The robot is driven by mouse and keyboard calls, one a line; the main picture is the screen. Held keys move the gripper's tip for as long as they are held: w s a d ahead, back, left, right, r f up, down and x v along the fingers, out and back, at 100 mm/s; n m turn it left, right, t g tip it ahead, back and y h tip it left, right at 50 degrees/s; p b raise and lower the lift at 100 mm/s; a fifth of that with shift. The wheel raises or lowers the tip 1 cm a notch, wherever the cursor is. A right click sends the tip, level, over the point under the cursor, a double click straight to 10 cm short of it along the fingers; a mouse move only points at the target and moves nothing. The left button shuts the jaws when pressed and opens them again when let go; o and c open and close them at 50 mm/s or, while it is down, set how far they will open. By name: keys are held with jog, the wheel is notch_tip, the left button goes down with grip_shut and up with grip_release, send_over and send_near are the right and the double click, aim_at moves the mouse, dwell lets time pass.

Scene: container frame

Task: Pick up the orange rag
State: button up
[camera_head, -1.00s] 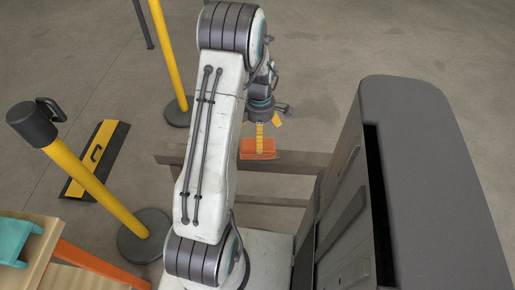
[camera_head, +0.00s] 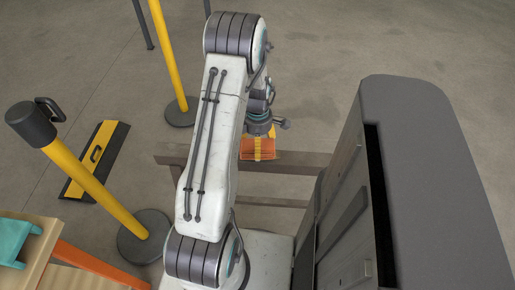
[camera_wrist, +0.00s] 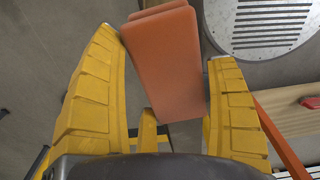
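The orange rag (camera_head: 243,155) is a folded, flat-sided block lying on a dark brown beam in the head view. In the wrist view the rag (camera_wrist: 165,65) lies between the two yellow fingers, tilted slightly. My gripper (camera_head: 259,149) is at the rag from above, its yellow fingers partly covering it. In the wrist view my gripper (camera_wrist: 166,46) is spread open, with a gap between the rag and the left finger. The right finger is close to the rag; contact cannot be told.
The brown beam (camera_head: 300,161) runs beside a large grey cabinet (camera_head: 425,150) on the right. Yellow posts (camera_head: 90,188) on round dark bases and a yellow-black floor piece (camera_head: 97,160) stand left. The wrist view shows a round slatted metal plate (camera_wrist: 265,25) beyond the rag.

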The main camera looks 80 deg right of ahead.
jog(key=c, duration=0.7)
jog(key=shift+c, duration=0.2)
